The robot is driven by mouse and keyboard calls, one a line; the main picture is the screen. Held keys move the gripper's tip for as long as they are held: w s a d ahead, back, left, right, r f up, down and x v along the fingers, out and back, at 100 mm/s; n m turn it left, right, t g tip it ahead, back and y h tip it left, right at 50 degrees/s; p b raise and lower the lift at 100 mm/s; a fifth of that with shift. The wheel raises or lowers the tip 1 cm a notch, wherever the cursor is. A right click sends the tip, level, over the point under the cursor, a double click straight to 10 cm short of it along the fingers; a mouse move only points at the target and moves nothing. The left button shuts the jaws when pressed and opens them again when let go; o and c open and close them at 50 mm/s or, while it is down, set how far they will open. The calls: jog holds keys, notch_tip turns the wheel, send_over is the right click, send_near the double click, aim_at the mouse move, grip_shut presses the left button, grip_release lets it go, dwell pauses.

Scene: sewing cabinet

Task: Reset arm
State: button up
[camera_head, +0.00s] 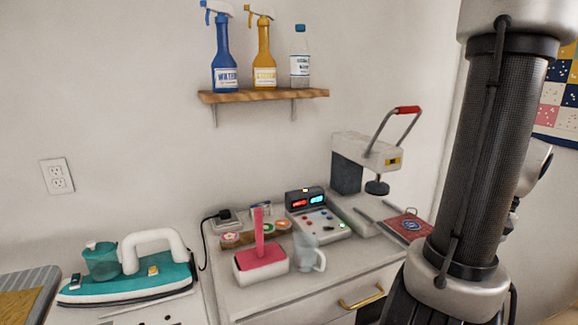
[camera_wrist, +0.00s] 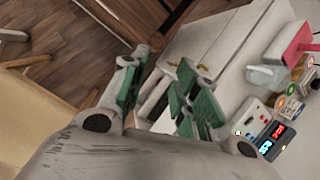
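My gripper (camera_wrist: 160,98) shows in the wrist view with its two green-padded fingers spread apart and nothing between them. Behind the fingers are the white cabinet (camera_wrist: 225,40) and the wood floor. In the head view my dark arm fills the right side and hides part of the cabinet's right end; the gripper itself does not show clearly there.
On the cabinet top (camera_head: 240,297) stand a white box (camera_head: 246,275) with a pink handle, a clear mug (camera_head: 305,255), a control box (camera_head: 318,222) and a press (camera_head: 368,155). A teal iron (camera_head: 130,280) sits at left. A shelf (camera_head: 225,97) holds three bottles.

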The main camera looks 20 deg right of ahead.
jog(key=w+a+r+n+t+h, duration=0.4)
jog(key=w+a+r+n, duration=0.4)
jog(key=a+r+n, duration=0.4)
jog(key=shift+w+a+r+n, duration=0.3)
jog(key=shift+w+a+r, duration=0.1)
jog(key=shift+a+r, duration=0.5)
